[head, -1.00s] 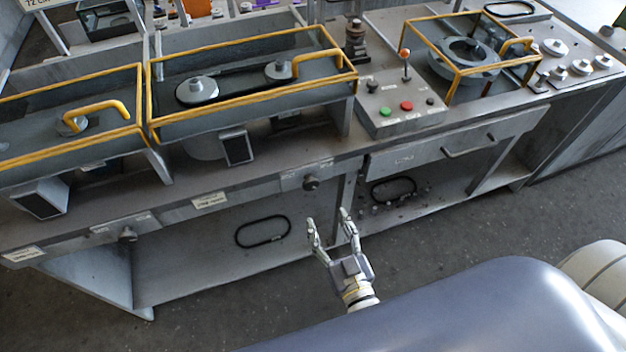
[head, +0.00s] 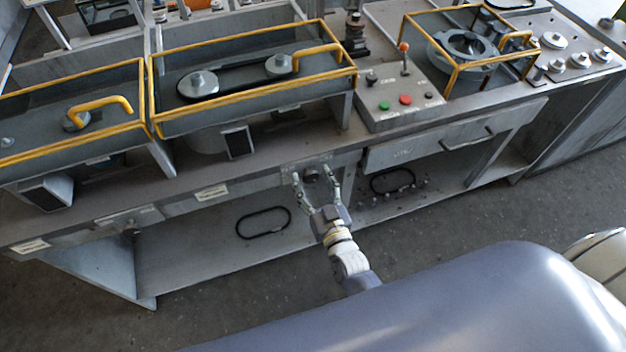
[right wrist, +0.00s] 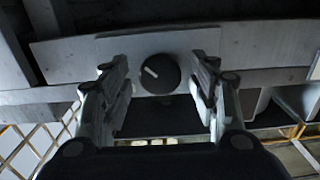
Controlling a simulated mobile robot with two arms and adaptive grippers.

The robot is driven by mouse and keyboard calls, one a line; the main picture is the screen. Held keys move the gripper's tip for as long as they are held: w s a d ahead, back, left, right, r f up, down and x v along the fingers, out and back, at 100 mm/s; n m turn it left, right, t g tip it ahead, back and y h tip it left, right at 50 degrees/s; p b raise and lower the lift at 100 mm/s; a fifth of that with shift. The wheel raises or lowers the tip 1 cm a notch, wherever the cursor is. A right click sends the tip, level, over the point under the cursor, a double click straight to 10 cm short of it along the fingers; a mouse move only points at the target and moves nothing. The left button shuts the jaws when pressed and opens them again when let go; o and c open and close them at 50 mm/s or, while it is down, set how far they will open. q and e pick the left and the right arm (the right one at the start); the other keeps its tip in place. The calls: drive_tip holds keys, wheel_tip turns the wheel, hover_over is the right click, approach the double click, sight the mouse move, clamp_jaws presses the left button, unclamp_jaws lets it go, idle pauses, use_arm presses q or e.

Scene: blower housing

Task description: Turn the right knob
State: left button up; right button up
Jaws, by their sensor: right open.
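The right knob (head: 311,176) is a small dark round knob on the front face of the bench. In the right wrist view the knob (right wrist: 160,73) is black with a pale slanted line on its face. My right gripper (head: 316,176) is open, with its fingers on either side of the knob. In the right wrist view the open fingers (right wrist: 160,80) show a gap on both sides of the knob. Another knob (head: 131,229) sits further left on the bench front. My left gripper is not in view.
The bench top carries yellow-framed guards (head: 250,95) and a control box (head: 395,97) with green and red buttons. A drawer (head: 430,148) is right of the knob. A black belt loop (head: 263,223) lies on the shelf below. The floor in front is free.

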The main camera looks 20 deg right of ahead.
drive_tip(key=c, duration=1.1)
drive_tip(key=shift+o, duration=0.2)
drive_tip(key=shift+m, duration=0.3)
drive_tip(key=o, duration=1.1)
drive_tip(key=shift+c, duration=0.2)
drive_tip(key=s, duration=1.2)
drive_tip(key=shift+d, duration=0.2)
